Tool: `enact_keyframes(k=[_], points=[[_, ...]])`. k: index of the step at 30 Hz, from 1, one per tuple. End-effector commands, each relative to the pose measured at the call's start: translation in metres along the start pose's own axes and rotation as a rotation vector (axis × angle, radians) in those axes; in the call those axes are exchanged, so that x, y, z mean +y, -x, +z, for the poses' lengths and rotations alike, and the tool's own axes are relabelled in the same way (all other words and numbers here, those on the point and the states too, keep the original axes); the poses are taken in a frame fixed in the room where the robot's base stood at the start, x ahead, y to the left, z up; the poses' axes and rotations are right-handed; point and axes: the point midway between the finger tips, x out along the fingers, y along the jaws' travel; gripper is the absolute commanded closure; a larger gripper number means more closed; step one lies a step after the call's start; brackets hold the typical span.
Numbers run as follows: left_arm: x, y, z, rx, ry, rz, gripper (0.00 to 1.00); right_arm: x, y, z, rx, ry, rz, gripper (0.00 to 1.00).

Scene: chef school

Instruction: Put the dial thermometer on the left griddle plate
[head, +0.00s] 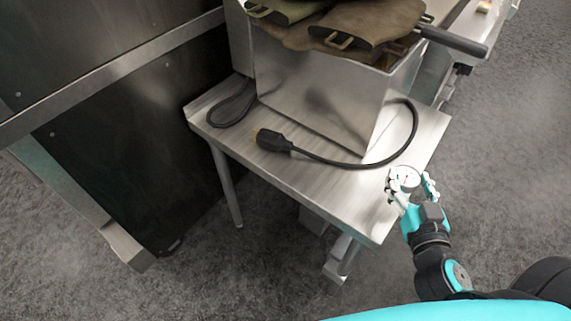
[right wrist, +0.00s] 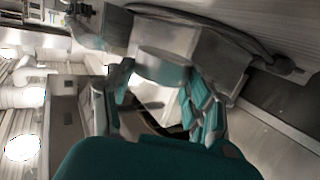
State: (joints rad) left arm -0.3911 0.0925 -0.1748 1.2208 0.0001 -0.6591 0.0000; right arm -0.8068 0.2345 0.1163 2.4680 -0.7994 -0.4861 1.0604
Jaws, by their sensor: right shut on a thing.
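The dial thermometer (head: 406,178) has a round white face with a metal rim. My right gripper (head: 411,186) is shut on it and holds it by the right front edge of the steel table, with the face up. In the right wrist view the thermometer (right wrist: 162,68) shows as a grey disc between the fingers of my right gripper (right wrist: 158,98). I cannot make out the left griddle plate in either view. My left gripper is not in view.
A steel appliance (head: 315,95) stands on the steel table (head: 330,197). Brown and olive mitt-like items (head: 365,22) and a dark handle (head: 455,40) are at its top. A black power cord (head: 345,163) lies in front. Dark steel equipment (head: 110,130) stands left; grey floor is open at right.

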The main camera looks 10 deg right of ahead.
Motion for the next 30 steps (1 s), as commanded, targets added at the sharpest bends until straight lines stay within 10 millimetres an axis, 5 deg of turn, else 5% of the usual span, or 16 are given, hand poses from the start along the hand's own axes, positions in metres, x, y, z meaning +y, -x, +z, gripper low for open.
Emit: enact_keyframes(k=[5,21,30], points=[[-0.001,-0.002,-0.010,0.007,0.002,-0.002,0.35,0.005,-0.004,0.010,0.004,-0.007,0.027,0.79],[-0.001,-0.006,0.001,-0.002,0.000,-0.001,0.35,-0.126,-0.019,0.018,0.005,-0.005,0.027,0.79],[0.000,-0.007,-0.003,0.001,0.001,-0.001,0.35,-0.146,-0.023,0.033,0.002,0.001,0.028,0.79]])
